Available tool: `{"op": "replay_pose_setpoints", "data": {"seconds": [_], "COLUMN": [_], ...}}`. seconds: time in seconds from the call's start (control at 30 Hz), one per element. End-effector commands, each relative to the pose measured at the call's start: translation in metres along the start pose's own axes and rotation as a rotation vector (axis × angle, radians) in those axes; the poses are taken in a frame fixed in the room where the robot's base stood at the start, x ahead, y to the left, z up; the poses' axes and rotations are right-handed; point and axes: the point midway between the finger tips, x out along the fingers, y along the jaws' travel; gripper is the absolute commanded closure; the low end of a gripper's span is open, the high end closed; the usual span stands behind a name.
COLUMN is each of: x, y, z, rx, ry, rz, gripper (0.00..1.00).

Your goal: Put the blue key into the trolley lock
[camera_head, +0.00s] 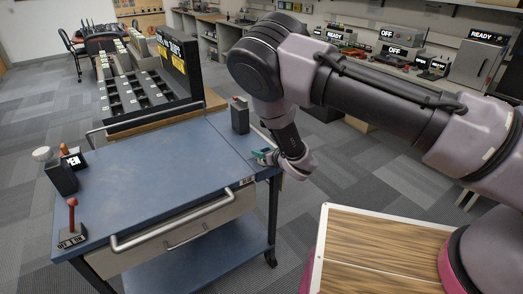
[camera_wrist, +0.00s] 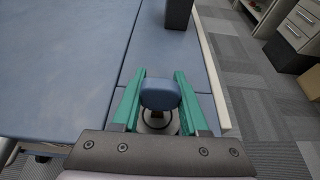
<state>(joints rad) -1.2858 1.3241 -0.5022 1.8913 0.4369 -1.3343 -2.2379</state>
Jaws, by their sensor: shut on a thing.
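My gripper (camera_wrist: 160,76) has green fingers, shut on the rounded head of the blue key (camera_wrist: 160,94). In the head view my gripper (camera_head: 264,157) is at the right end of the blue-topped trolley (camera_head: 160,160), by its edge. In the wrist view a round metallic ring, which looks like the trolley lock (camera_wrist: 158,124), shows partly just below the key head. The key's shaft is hidden, so I cannot tell whether it is inside the lock or above it. A "BLUE" label (camera_head: 247,181) is on the trolley's front edge.
A dark block (camera_head: 240,115) stands on the trolley near the gripper. A drawer handle (camera_head: 172,228) sticks out in front. A wooden-topped surface (camera_head: 375,250) is at lower right.

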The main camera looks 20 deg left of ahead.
Motion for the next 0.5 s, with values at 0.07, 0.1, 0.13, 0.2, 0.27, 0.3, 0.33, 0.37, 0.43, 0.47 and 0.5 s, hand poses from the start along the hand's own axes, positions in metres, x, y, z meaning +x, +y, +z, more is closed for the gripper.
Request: {"op": "replay_pose_setpoints", "data": {"seconds": [0.07, 0.1, 0.13, 0.2, 0.27, 0.3, 0.33, 0.37, 0.43, 0.47, 0.5], "x": [0.001, 0.001, 0.001, 0.002, 0.003, 0.003, 0.003, 0.004, 0.004, 0.004, 0.005], "y": [0.0, 0.0, 0.0, 0.0, 0.0, 0.0, 0.0, 0.0, 0.0, 0.0, 0.0], "z": [-0.002, -0.003, -0.004, -0.005, -0.007, -0.008, -0.009, -0.009, -0.011, -0.011, -0.012], "rx": [0.0, 0.0, 0.0, 0.0, 0.0, 0.0, 0.0, 0.0, 0.0, 0.0, 0.0], "ry": [0.0, 0.0, 0.0, 0.0, 0.0, 0.0, 0.0, 0.0, 0.0, 0.0, 0.0], "rz": [0.0, 0.0, 0.0, 0.0, 0.0, 0.0, 0.0, -0.001, -0.001, -0.001, -0.001], "gripper": [1.0, 1.0, 1.0, 1.0, 1.0, 1.0, 1.0, 1.0, 1.0, 1.0, 1.0]}}
